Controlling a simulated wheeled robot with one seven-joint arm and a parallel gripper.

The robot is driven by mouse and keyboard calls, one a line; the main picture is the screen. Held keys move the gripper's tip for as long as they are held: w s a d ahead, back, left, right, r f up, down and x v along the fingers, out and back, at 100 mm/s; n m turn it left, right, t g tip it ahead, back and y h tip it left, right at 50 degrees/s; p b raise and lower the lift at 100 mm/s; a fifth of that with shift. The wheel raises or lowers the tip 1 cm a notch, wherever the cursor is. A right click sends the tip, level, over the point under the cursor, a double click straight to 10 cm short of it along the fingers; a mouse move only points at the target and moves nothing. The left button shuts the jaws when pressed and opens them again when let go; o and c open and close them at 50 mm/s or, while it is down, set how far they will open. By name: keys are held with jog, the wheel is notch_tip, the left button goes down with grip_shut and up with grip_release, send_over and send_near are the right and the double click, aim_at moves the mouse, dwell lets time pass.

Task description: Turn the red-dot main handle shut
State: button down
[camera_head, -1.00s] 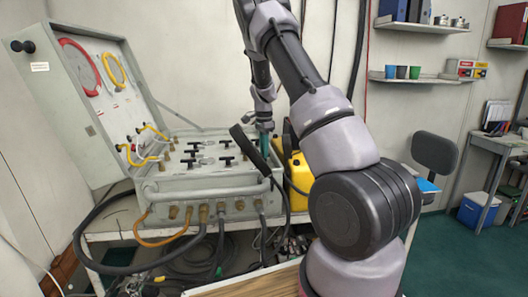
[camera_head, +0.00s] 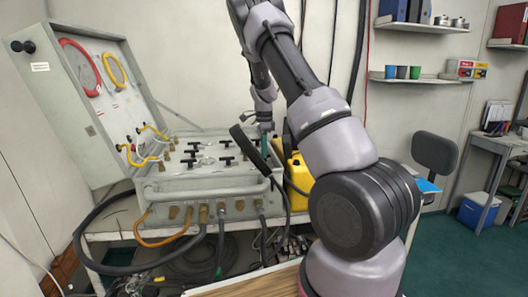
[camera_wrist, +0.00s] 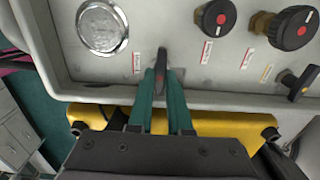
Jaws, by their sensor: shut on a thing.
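The red-dot main handle (camera_wrist: 160,68) is a narrow dark lever with a small red mark, on the grey panel in the wrist view. It points up and down in that picture. My gripper (camera_wrist: 160,80) has teal fingers, one on each side of the handle, and is shut on it. In the head view my gripper (camera_head: 266,127) is at the right rear of the open panel box (camera_head: 208,183); the handle is hidden there.
A round gauge (camera_wrist: 102,25) lies left of the handle. Black red-dot knobs (camera_wrist: 218,18) and a small lever (camera_wrist: 303,83) lie right. A yellow container (camera_head: 299,172) stands beside the box. The raised lid (camera_head: 75,100) is at left.

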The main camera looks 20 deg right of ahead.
jog(key=c, duration=0.8)
grip_release()
jog(key=shift+c, duration=0.2)
notch_tip(320, 180, up, 11)
jog(key=shift+f, duration=0.1)
